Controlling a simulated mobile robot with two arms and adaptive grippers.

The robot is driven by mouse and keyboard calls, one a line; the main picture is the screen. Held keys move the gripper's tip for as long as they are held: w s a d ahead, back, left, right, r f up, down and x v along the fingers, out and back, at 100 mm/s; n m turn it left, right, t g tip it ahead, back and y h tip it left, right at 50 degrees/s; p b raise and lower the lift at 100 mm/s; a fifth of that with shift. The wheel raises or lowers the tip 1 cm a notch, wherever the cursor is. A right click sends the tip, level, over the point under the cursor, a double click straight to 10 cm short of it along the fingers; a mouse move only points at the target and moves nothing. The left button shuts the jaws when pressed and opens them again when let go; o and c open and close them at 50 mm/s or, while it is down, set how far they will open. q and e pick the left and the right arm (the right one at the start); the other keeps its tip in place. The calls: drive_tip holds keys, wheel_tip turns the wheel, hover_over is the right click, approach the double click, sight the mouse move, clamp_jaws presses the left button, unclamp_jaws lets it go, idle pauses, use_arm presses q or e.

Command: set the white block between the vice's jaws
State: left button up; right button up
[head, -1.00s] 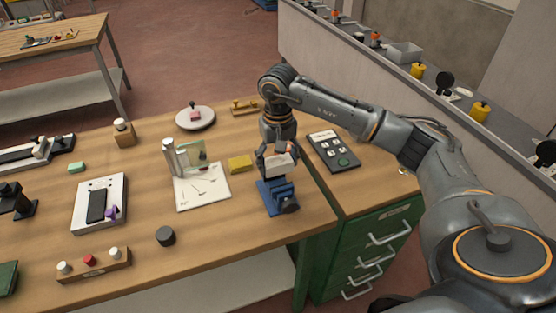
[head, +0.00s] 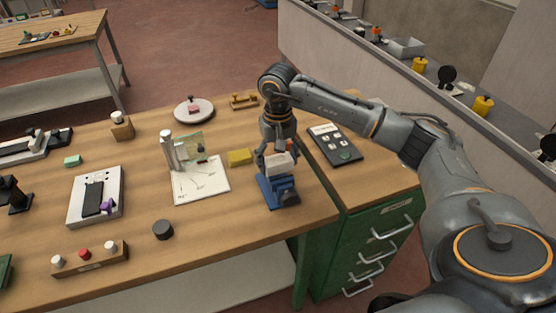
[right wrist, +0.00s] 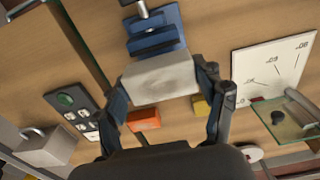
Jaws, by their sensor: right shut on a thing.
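The blue vice (head: 279,192) stands near the right front of the wooden table in the head view. My right gripper (head: 279,158) points down over it and is shut on the white block (head: 279,165). In the right wrist view the block (right wrist: 160,80) lies between the two fingers (right wrist: 162,76). The vice (right wrist: 155,38) shows just beyond the block, whose edge overlaps it. The block appears at or just above the top of the jaws; whether it touches them I cannot tell. My left gripper is not in view.
A yellow block (head: 240,157) and a white board with lines (head: 200,184) lie left of the vice. A dark button panel (head: 336,146) lies to its right, and an orange block (right wrist: 144,119) is close by. A dark round puck (head: 163,230) stands front left.

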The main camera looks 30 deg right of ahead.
drive_tip(key=shift+b, duration=0.5)
idle(1.0)
drive_tip(key=shift+f+b, duration=1.75)
drive_tip(key=shift+f, duration=0.25)
drive_tip(key=o, duration=1.2)
drive_tip(key=shift+o, duration=0.2)
drive_tip(key=shift+r, duration=0.1)
wheel_tip(320, 180, up, 12)
drive_tip(key=shift+f, duration=0.1)
